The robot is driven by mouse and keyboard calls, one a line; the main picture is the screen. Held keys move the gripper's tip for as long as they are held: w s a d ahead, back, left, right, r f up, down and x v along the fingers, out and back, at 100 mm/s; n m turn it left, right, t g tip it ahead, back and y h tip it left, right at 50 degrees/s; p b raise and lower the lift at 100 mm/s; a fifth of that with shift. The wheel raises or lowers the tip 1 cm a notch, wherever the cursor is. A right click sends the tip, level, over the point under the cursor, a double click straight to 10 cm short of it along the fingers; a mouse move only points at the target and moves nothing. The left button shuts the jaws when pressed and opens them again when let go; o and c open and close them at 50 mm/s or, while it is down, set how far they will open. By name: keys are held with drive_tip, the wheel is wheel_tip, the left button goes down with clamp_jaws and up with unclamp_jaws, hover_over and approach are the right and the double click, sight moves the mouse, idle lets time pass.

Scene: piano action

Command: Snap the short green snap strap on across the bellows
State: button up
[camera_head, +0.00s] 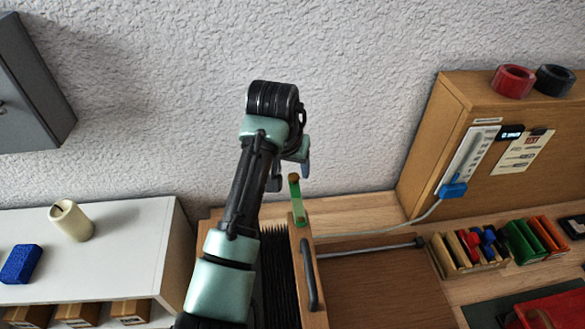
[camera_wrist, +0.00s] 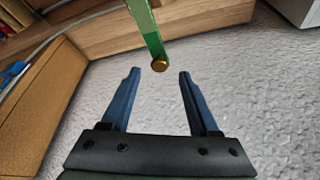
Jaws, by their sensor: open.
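The short green snap strap (camera_head: 297,203) stands up from the wooden end board (camera_head: 306,255) beside the black pleated bellows (camera_head: 275,270). Its upper end is free and carries a brass-coloured snap. In the wrist view the strap (camera_wrist: 149,32) comes in from the top, and its round brass snap (camera_wrist: 159,63) lies just ahead of the gap between my fingertips. My gripper (camera_wrist: 160,73) is open and empty, with one blue finger on each side of that gap. My arm hides part of the bellows in the head view.
A black handle (camera_head: 309,275) is on the end board. A metal rod (camera_head: 370,249) lies to its right. A wooden cabinet (camera_head: 425,150) with tape rolls stands right. A white shelf (camera_head: 110,250) stands left. A rack of coloured pieces (camera_head: 468,248) sits at right.

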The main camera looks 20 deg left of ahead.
sight(294, 176)
drive_tip(key=shift+x, duration=1.5)
clamp_jaws()
idle(0.4)
